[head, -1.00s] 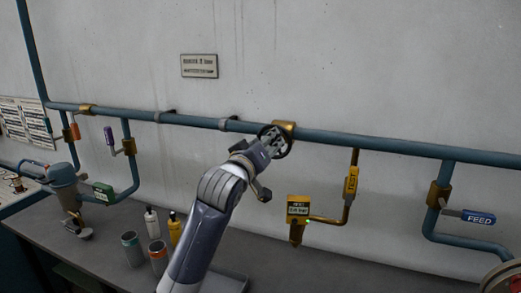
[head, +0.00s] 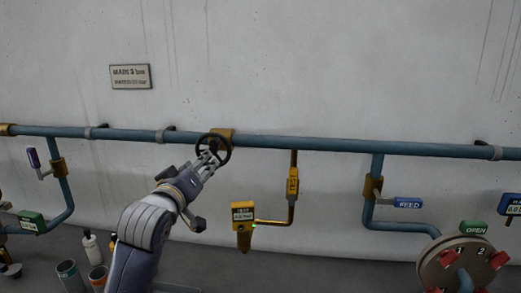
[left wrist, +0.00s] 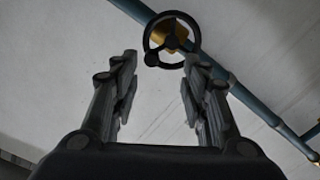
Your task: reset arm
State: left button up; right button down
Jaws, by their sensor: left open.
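My left gripper (head: 209,160) reaches up from the bottom left to just in front of a black handwheel (head: 224,150) on the blue pipe. In the left wrist view the gripper (left wrist: 160,75) has its two fingers spread apart with nothing between them. The handwheel (left wrist: 148,42) lies beyond the fingertips there, apart from them. The handwheel sits on a brass valve body (left wrist: 177,32). My right gripper is in neither view.
A blue FEED lever (head: 408,203) and a round flange with red knobs (head: 459,265) are further right. Cans (head: 68,272) and a white bottle (head: 90,248) stand lower left.

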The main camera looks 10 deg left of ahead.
pick_arm(q)
jog(key=s+f+m+g, duration=0.1)
jog(key=s+f+g, duration=0.3)
jog(key=f, duration=0.6)
jog(key=s+f+m+g, duration=0.1)
jog(key=s+f+m, duration=0.1)
jog(key=s+f, duration=0.65)
jog(key=s+f+m+g, duration=0.1)
jog(key=s+f+g, duration=0.25)
jog(key=f, duration=0.75)
jog(key=s+f+m+g, duration=0.15)
jog(key=s+f, duration=0.25)
jog(key=s, duration=0.4)
jog(key=s+d+f+m+g, duration=0.15)
jog(key=s+f, duration=0.25)
jog(key=s, duration=0.4)
jog(key=s+f+m+g, duration=0.1)
jog(key=s+f+g, duration=0.25)
jog(key=s, duration=0.45)
notch_tip(320, 180, down, 31)
jog(key=s+b, duration=0.1)
jog(key=b, duration=0.3)
jog(key=s+a+f+g+b, duration=0.1)
jog(key=s+a+f+b, duration=0.2)
jog(key=s+f, duration=1.4)
notch_tip(320, 180, down, 2)
jog(key=shift+s+a+f+m+g+y, duration=0.2)
jog(key=shift+m+g+y, duration=0.1)
